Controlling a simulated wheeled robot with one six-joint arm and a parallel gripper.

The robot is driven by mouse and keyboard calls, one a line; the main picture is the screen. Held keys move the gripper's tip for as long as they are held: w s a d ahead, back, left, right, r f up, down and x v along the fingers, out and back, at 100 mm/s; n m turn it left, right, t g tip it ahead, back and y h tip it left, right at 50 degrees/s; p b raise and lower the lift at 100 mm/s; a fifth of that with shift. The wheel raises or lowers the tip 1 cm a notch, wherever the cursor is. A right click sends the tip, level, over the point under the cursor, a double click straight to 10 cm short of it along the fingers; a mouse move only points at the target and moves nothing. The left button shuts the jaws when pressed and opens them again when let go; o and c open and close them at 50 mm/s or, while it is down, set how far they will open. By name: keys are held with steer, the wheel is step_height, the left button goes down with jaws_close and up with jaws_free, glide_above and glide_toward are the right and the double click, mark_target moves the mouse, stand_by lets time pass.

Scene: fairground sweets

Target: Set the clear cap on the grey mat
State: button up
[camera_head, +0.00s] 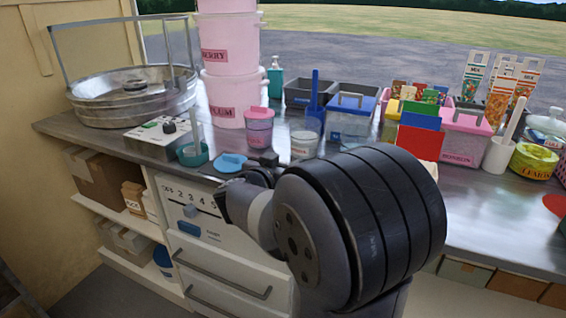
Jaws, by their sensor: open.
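My gripper (264,160) is small and dark in this view, over the front edge of the counter, just right of a flat blue lid-like piece (230,162). It is open, and I see nothing held in it. My own arm fills the middle front and hides part of the counter. I cannot make out the clear cap for certain. A pale, whitish cup (304,144) stands beyond the gripper, and a clear-topped jar (547,124) stands at the far right. I cannot pick out a grey mat on the similarly grey counter; it may be hidden behind my arm.
Stacked pink buckets (230,95) and a steel pan (130,95) are behind left; topping boxes (463,140) stand right.

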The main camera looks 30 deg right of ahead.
steer(key=shift+r, duration=0.15)
steer(key=shift+s+a+r, duration=0.1)
steer(key=shift+a, duration=0.1)
steer(key=p+v, duration=0.3)
steer(key=v, duration=0.8)
steer(key=shift+s+a, duration=0.2)
steer(key=shift+s, duration=0.1)
